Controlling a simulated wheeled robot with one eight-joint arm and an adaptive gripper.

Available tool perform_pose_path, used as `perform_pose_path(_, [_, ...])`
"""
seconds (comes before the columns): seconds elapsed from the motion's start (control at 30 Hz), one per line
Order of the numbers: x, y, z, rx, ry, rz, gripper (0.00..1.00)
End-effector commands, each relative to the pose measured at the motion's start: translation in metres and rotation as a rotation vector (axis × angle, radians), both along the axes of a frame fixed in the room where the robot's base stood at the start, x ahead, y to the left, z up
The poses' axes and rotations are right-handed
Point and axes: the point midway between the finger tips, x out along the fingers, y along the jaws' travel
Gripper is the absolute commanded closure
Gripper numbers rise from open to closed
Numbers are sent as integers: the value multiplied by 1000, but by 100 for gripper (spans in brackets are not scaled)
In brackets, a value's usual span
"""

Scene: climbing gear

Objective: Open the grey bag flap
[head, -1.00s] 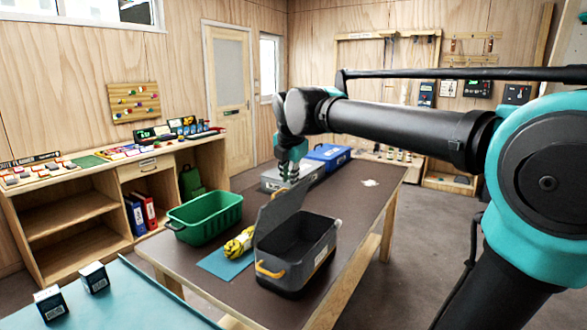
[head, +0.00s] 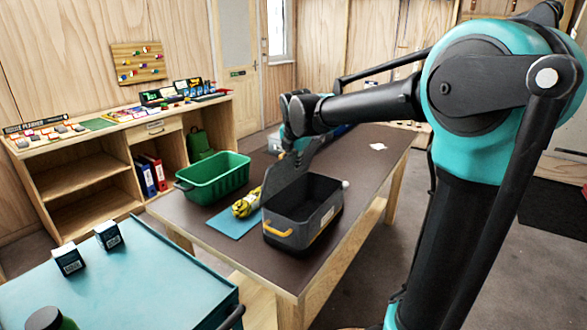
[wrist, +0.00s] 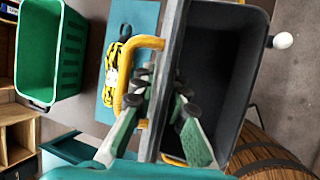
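The grey bag (head: 322,231) is a dark, open-topped, box-like bag with a yellow handle on the brown table. Its flap (head: 285,192) stands raised, roughly upright, along the left side, and the dark inside shows. In the wrist view the flap (wrist: 172,45) appears nearly edge-on, with the bag's empty interior (wrist: 217,65) to its right. My gripper (wrist: 164,84) has its fingers spread, one on each side of the flap; I cannot tell whether either touches it. In the head view my wrist is above and behind the flap, and the fingertips are largely hidden.
A green crate (head: 213,181) stands left of the bag. A yellow-black rope bundle (head: 246,203) lies on a blue mat (head: 234,225) between them. A teal bench (head: 150,285) with small boxes is at front left.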

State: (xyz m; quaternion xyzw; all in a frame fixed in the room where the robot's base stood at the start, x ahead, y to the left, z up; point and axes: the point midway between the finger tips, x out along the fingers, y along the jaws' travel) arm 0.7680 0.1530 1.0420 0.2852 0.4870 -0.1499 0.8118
Motion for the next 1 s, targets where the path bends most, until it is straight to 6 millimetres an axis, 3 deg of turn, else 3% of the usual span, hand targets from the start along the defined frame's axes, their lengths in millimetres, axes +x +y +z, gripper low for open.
perform_pose_path(0.3, [16,1,-29,0,0,-1,86])
perform_pose_path(0.63, [17,1,-32,0,0,0,86])
perform_pose_path(0.77, [17,1,-32,0,0,0,100])
perform_pose_path(1.0, [17,1,-32,0,0,0,100])
